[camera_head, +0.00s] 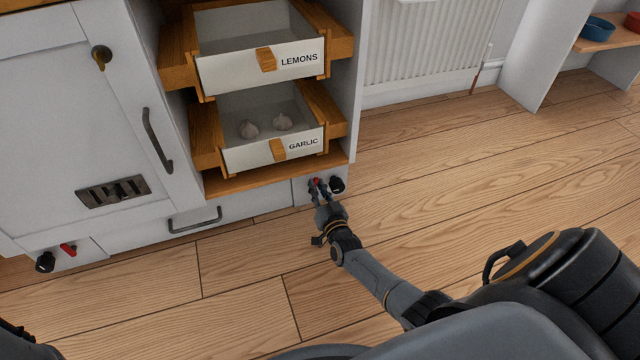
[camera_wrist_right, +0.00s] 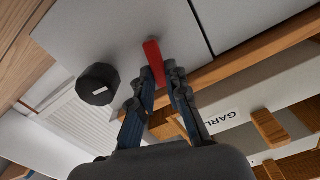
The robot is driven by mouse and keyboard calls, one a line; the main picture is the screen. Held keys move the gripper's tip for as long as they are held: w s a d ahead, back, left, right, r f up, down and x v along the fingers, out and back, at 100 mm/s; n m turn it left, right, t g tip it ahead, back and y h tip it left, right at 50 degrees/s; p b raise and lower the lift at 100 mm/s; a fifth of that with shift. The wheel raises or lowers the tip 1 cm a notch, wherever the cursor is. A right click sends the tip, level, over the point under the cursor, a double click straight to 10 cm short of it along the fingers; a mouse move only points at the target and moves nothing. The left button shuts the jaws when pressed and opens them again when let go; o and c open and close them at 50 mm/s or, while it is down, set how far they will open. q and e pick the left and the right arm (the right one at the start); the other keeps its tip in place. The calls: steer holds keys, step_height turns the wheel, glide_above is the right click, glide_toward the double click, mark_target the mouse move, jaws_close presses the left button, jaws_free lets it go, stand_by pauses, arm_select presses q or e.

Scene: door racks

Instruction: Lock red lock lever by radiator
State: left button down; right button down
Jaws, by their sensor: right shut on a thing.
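The red lock lever (camera_head: 316,181) by the radiator sits on the low white panel at the right end of the cabinet base. In the right wrist view the red lever (camera_wrist_right: 153,60) runs from the panel down between my fingers. My right gripper (camera_head: 319,189) is at the lever, and in its wrist view the fingertips (camera_wrist_right: 157,84) are shut on the lever's free end, one on each side. The part of the lever between the fingers is partly hidden. My left gripper is not in view.
A black knob (camera_head: 337,184) is just right of the lever. Two open drawers, labelled LEMONS (camera_head: 300,60) and GARLIC (camera_head: 303,145), jut out above. The radiator (camera_head: 420,45) is behind to the right. Another red lever (camera_head: 68,249) is far left. The wooden floor (camera_head: 480,170) to the right is clear.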

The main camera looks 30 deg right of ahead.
steer(key=shift+a+n+p, duration=0.25)
steer(key=shift+n, duration=0.5)
steer(key=shift+a+n+p, duration=0.2)
steer(key=shift+n, duration=0.55)
steer(key=c, duration=1.6)
jaws_free()
